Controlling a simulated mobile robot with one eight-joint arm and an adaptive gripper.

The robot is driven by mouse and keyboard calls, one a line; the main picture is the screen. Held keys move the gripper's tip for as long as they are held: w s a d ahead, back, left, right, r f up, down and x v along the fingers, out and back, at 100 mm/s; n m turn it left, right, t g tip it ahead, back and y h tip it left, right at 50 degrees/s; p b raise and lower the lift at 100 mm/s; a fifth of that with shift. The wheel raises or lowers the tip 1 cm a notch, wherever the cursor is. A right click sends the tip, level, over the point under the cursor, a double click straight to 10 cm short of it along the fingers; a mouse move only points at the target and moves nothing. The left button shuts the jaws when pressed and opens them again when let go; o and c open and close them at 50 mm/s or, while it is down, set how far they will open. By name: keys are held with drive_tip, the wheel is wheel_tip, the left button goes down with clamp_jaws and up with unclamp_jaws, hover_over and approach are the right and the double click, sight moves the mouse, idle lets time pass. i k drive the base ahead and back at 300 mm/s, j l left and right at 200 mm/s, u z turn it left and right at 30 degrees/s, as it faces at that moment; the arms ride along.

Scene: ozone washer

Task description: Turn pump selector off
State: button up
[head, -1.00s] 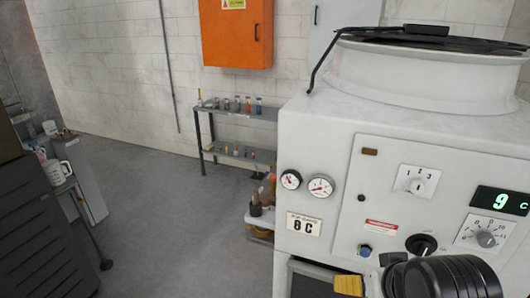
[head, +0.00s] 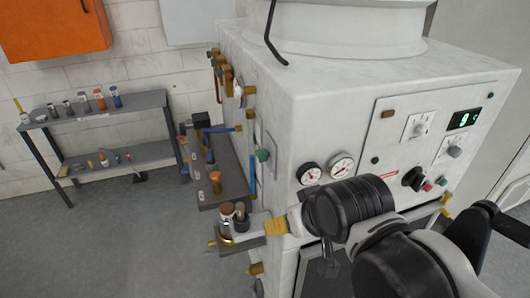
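The white washer's control panel (head: 385,150) is at the right in the head view. Which of its knobs is the pump selector I cannot tell, as the labels are too small. A small grey knob on a white plate (head: 419,129) is near the top. A round grey dial (head: 454,151) is below the green display. A large black knob (head: 413,179) is lower, its pointer direction unclear. My arm crosses below the panel from the lower right. A dark part hanging under its wrist may be my gripper (head: 329,262); its fingers are not clear, and no contact with a knob shows.
Two gauges (head: 325,169) are left of the panel. Pipes and a side shelf (head: 222,178) with small bottles stick out from the washer's left side. A grey rack (head: 100,117) stands at the wall. Grey floor (head: 110,235) is free at the left.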

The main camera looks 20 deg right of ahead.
sight(263, 156)
drive_tip(key=i+j, duration=0.1)
drive_tip(key=j, duration=0.45)
drive_tip(key=i+j+z, duration=0.1)
drive_tip(key=j, duration=0.4)
drive_tip(key=i+j, duration=0.1)
drive_tip(key=j, duration=0.45)
